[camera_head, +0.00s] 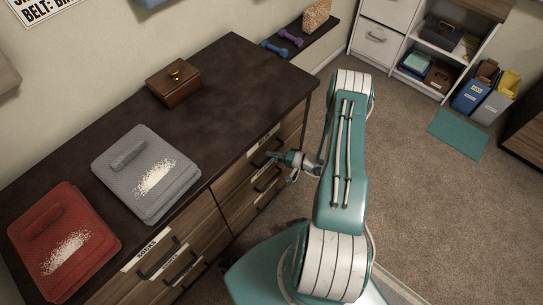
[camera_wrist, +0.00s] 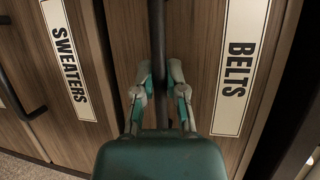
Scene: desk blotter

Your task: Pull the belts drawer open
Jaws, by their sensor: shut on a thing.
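The belts drawer (camera_wrist: 187,50) has a wood-grain front and a white BELTS label (camera_wrist: 240,65) in the wrist view. Its dark bar handle (camera_wrist: 157,28) runs beside the label. My gripper (camera_wrist: 158,75) is shut on this handle, with one finger on each side. In the head view my gripper (camera_head: 273,156) reaches the upper right drawer front of the dresser from the right.
A sweaters drawer (camera_wrist: 115,60) with its own handle lies beside the belts drawer. The dark dresser top (camera_head: 225,100) holds a wooden box (camera_head: 173,87), a grey folded item (camera_head: 150,195) and a red one (camera_head: 85,255). Carpet (camera_head: 420,200) to the right is mostly clear.

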